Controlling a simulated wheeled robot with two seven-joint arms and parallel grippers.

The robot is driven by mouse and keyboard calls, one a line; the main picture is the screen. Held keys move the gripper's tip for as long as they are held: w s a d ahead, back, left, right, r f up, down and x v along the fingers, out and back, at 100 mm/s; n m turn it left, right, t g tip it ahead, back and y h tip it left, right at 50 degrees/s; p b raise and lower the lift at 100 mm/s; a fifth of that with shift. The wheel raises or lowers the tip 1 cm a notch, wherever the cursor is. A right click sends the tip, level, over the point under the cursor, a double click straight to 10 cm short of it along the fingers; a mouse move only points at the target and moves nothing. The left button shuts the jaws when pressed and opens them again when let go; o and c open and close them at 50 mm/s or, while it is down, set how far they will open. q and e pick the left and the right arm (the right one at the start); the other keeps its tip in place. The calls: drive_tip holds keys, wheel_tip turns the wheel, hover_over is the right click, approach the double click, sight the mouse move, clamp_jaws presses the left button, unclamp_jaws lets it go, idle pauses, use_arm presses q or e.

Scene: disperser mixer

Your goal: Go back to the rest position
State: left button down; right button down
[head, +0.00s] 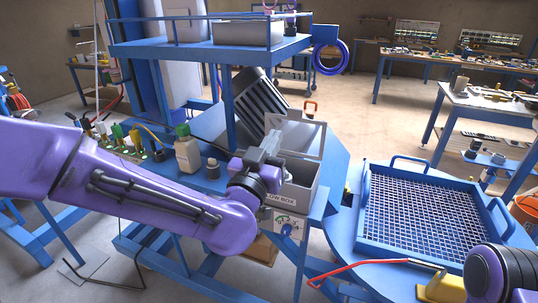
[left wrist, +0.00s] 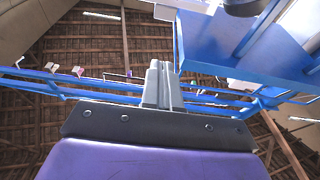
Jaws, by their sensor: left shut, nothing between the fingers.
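My left arm comes in from the left in the head view, and its gripper (head: 268,150) is in front of the grey box with the open lid (head: 299,196). The fingers are shut with nothing between them. They point up and away, and I cannot tell whether they touch the box. In the left wrist view the closed grey fingers (left wrist: 161,85) point up toward the roof beams and a blue frame. Part of my right arm shows at the lower right corner of the head view, but its gripper is not in view.
A blue shelf (head: 190,50) with a grey bin stands above and behind the left gripper. A white bottle (head: 187,152) stands left of it on the blue bench. A blue-framed mesh tray (head: 425,212) and a red-handled tool (head: 345,268) lie to the right. Open floor lies beyond.

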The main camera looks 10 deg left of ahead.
use_arm(q)
drive_tip(key=s+a+f+n+g+y, duration=0.1)
drive_tip(key=s+a+f+n+g, duration=0.2)
drive_tip(key=f, duration=0.8)
drive_tip(key=s+a+f+n+g+y+b, duration=0.1)
drive_tip(key=s+a+f+n+g+y, duration=0.2)
drive_tip(key=f, duration=0.9)
drive_tip(key=s+a+f+n+g, duration=0.1)
drive_tip(key=a+f+n+g, duration=0.3)
drive_tip(key=f, duration=0.7)
drive_tip(key=s+a+f+g+y, duration=0.1)
drive_tip(key=s+a+f+g, duration=0.2)
drive_tip(key=s+f, duration=0.7)
drive_tip(key=s+a+f+m+g+y+b, duration=0.1)
drive_tip(key=s+a+f+g, duration=0.3)
drive_tip(key=s+f, duration=0.5)
drive_tip(key=s+a, duration=0.1)
drive_tip(key=s, duration=0.5)
drive_tip(key=shift+s+a+f+m+g, duration=0.3)
drive_tip(key=shift+s+f, duration=0.05)
